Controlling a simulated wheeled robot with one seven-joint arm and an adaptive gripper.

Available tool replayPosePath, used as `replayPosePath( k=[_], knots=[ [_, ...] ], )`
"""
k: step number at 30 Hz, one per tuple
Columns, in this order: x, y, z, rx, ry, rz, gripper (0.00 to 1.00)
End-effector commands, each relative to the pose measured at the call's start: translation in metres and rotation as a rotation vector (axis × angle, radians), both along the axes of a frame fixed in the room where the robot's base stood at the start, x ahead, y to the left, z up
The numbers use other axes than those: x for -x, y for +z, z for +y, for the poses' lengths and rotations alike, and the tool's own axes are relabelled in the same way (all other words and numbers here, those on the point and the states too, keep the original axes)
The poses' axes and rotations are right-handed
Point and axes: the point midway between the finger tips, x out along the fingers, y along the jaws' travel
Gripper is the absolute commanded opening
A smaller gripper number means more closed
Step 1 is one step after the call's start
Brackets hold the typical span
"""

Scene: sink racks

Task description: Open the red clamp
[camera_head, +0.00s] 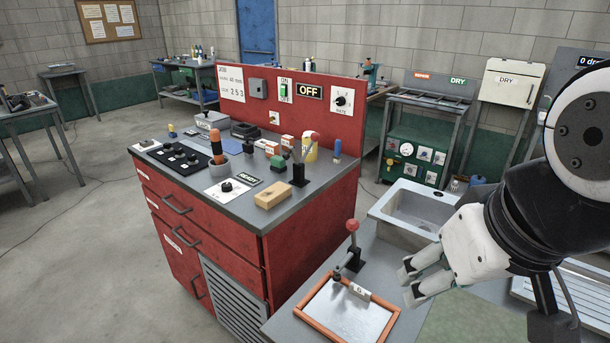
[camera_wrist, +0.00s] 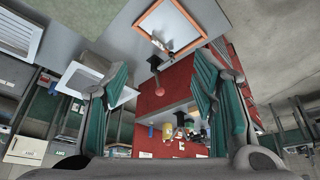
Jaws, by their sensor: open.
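A toggle clamp with a red ball knob (camera_head: 352,225) stands on the grey counter at the back edge of an orange-framed metal plate (camera_head: 345,312). Its handle points up. A small tag (camera_head: 360,290) lies by its foot. Its red knob also shows in the wrist view (camera_wrist: 154,60), between my fingers in the picture. Whether the clamp's foot presses the plate is unclear.
A sink (camera_head: 412,205) lies behind my gripper. The red bench (camera_head: 225,235) stands to the left with a wooden block (camera_head: 272,194) and small items on top. A red panel (camera_head: 345,130) rises behind it.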

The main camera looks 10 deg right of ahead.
Motion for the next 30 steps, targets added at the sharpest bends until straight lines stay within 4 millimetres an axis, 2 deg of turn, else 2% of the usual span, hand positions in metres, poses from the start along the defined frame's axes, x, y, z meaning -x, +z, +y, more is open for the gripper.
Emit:
replayPosePath(
  k=[4,9,11,17,22,26,30],
  knots=[
    [0.0,0.0,0.0,0.0,0.0,0.0,0.51],
    [-0.005,-0.002,-0.001,0.038,0.041,0.031,0.12],
    [-0.01,-0.004,-0.003,0.08,0.085,0.065,0.0],
    [-0.042,-0.016,-0.007,0.314,0.344,0.233,0.0],
    [-0.079,-0.029,-0.004,0.531,0.597,0.369,0.0],
    [-0.111,-0.042,0.007,0.698,0.797,0.463,0.0],
    [-0.147,-0.06,0.027,0.877,1.015,0.554,0.0]
  ],
)
